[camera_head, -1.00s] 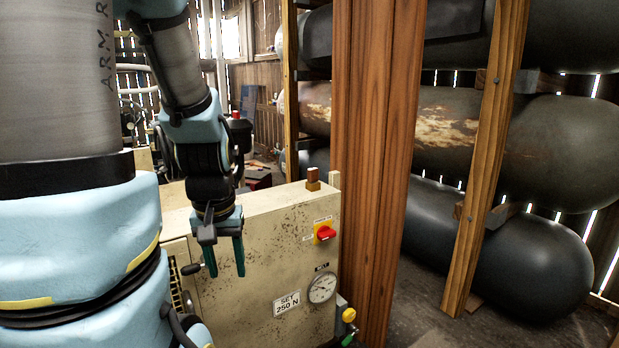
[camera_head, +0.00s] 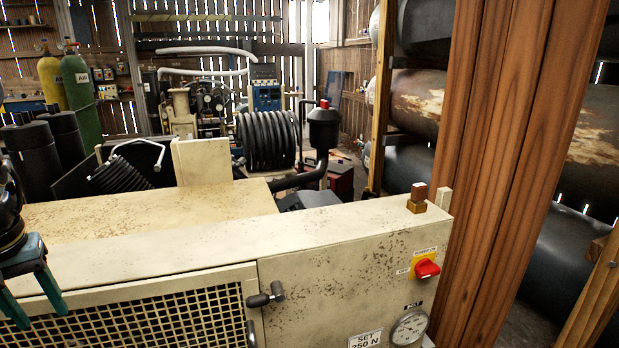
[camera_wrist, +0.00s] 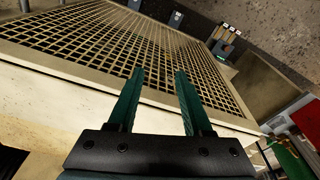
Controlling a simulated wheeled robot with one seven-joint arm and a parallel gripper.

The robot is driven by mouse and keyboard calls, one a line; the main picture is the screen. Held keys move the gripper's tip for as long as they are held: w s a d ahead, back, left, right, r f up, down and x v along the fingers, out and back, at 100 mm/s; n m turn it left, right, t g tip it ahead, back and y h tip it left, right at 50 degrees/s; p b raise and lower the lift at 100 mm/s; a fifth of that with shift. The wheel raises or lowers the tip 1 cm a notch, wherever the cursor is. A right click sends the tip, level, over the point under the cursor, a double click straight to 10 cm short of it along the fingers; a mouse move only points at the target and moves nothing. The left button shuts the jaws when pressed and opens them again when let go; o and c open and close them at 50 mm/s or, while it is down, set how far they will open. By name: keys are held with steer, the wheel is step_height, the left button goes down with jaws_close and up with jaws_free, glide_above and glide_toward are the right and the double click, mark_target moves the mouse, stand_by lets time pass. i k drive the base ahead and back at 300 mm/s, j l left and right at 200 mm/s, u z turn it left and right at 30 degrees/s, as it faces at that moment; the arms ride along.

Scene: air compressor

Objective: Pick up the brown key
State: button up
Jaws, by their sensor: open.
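A small brown block on a brass-coloured base (camera_head: 417,197) stands upright on the top right end of the cream machine cabinet (camera_head: 340,225). It may be the brown key; its shape is too small to be sure. My gripper (camera_head: 40,318) is at the left edge of the head view, in front of the cabinet's mesh grille and far left of the brown block. In the wrist view my gripper (camera_wrist: 159,72) has its two green fingers apart with nothing between them. They point over the mesh panel (camera_wrist: 120,40).
The cabinet front has a red rotary switch (camera_head: 427,269), a round gauge (camera_head: 409,329) and a black handle (camera_head: 265,295). A wooden post (camera_head: 520,150) rises just right of the cabinet. Large tanks lie behind it. The cabinet top left of the brown block is clear.

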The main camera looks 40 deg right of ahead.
mark_target(419, 191)
steer(key=u, duration=1.6)
steer(key=k+l+u, duration=0.1)
steer(key=u, duration=0.25)
steer(key=k+u, duration=0.3)
steer(key=k, duration=1.75)
steer(key=k+j+u, duration=0.1)
steer(key=k, duration=1.7)
